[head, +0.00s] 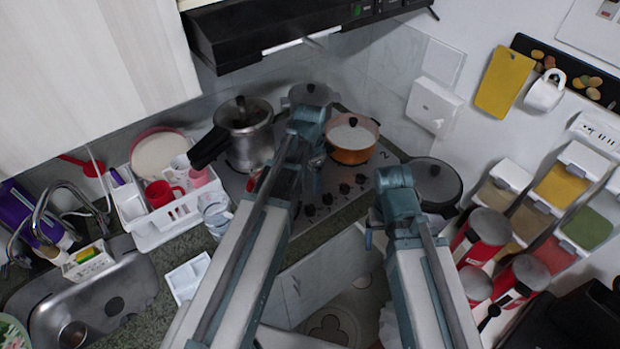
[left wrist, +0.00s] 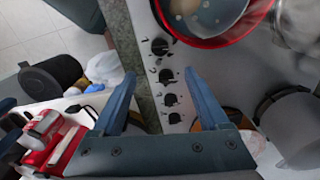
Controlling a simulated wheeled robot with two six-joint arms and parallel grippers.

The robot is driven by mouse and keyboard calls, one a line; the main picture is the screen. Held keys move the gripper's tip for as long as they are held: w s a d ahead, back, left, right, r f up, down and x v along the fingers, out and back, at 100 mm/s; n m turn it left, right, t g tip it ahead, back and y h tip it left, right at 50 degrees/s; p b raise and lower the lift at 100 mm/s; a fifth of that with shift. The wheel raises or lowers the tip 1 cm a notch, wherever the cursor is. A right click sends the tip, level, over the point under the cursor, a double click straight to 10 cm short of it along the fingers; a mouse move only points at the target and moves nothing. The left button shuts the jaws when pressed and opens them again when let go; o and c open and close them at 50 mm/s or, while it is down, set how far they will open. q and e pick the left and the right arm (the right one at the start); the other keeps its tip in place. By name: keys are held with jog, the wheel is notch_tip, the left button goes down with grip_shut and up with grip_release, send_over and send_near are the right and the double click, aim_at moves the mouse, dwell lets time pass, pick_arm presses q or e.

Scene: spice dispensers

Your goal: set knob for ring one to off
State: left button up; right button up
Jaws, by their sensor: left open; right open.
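A row of several black stove knobs runs along the front strip of the stove (head: 232,182). In the left wrist view, the knobs include a top one (left wrist: 160,46), a second (left wrist: 166,75), a third (left wrist: 170,99) and one lower down (left wrist: 174,118). Small marks stand beside them, too small to read surely. My left gripper (left wrist: 160,75) is open and empty, its fingers on either side of the knob row, near the second knob; contact cannot be told. In the head view its tips are largely hidden by its arm. My right gripper (head: 372,238) is open near the counter's front, partly hidden.
An orange pot (head: 350,156) stands behind the knobs, with a pressure cooker (head: 250,145) and another pot (head: 310,95). A dark lidded pan (head: 433,180) is at the right. A white dish rack (head: 150,225) and sink (head: 95,300) are left.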

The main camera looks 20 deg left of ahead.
aim_at(310, 207)
pick_arm(q)
jog(key=shift+r, duration=0.25)
pick_arm(e)
jog(key=shift+r, duration=0.25)
pick_arm(q)
jog(key=n, duration=1.8)
jog(key=shift+f, duration=0.1)
pick_arm(e)
jog(key=shift+f, duration=0.1)
pick_arm(q)
notch_tip(310, 207, down, 14)
jog(key=b, duration=1.3)
jog(key=shift+b, duration=0.4)
jog(key=shift+r, duration=0.2)
pick_arm(e)
notch_tip(310, 207, down, 14)
jog(key=shift+r, duration=0.2)
